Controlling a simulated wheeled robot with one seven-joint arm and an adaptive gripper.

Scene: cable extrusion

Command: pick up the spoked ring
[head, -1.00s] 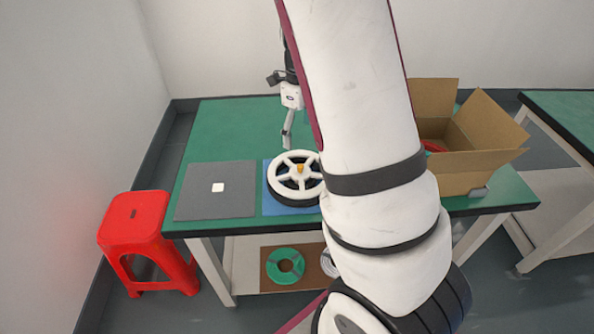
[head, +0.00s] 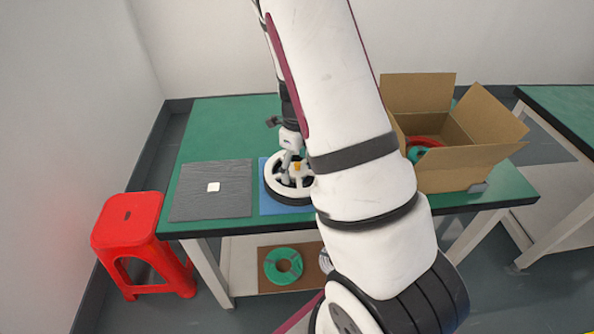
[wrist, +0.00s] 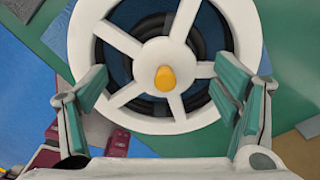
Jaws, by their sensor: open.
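My gripper (wrist: 160,88) is open, with one green-padded finger to the left and one to the right over the ring's near part. In the head view my gripper (head: 287,165) is down at the ring, and my arm hides the ring's right side.
A grey mat (head: 190,200) with a small white square (head: 213,187) lies left of the blue mat. An open cardboard box (head: 455,170) with red and green rings stands right. A red stool (head: 130,215) stands left. The table's back left is clear.

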